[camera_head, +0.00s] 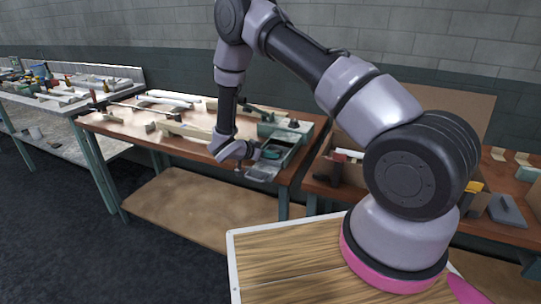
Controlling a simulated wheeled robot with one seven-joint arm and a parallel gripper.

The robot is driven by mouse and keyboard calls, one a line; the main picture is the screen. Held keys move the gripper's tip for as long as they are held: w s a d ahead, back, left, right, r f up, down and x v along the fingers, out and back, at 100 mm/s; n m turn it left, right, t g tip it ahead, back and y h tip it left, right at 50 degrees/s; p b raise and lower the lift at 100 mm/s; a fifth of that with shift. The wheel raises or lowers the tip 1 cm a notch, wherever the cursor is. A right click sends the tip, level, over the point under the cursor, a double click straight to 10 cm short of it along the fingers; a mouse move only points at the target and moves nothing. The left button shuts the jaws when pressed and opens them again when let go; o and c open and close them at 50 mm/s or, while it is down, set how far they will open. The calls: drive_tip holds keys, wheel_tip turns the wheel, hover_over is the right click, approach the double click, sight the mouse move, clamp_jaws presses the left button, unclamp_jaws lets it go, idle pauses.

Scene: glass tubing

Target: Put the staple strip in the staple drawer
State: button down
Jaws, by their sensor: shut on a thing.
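My gripper (255,153) is at the right end of the far workbench, close beside a grey-green metal unit. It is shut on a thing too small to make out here. An open drawer or tray (263,172) sticks out from the front of that unit (287,131), just below and to the right of my gripper. I cannot tell whether my gripper touches it. A dark round shape (271,154) shows just to the right of the gripper. I cannot pick out the staple strip, and the view is too small to show what lies in the drawer.
Several long pale pieces (168,97) lie on the copper-coloured workbench (118,124). A second bench (325,190) with boxes stands to the right, partly hidden by my arm. A wooden board (290,262) with a white edge is in front. A cluttered table (55,100) stands at the left.

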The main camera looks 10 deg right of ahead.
drive_tip(key=shift+f, duration=0.1)
drive_tip(key=c, duration=1.1)
unclamp_jaws()
drive_tip(key=shift+o, duration=0.2)
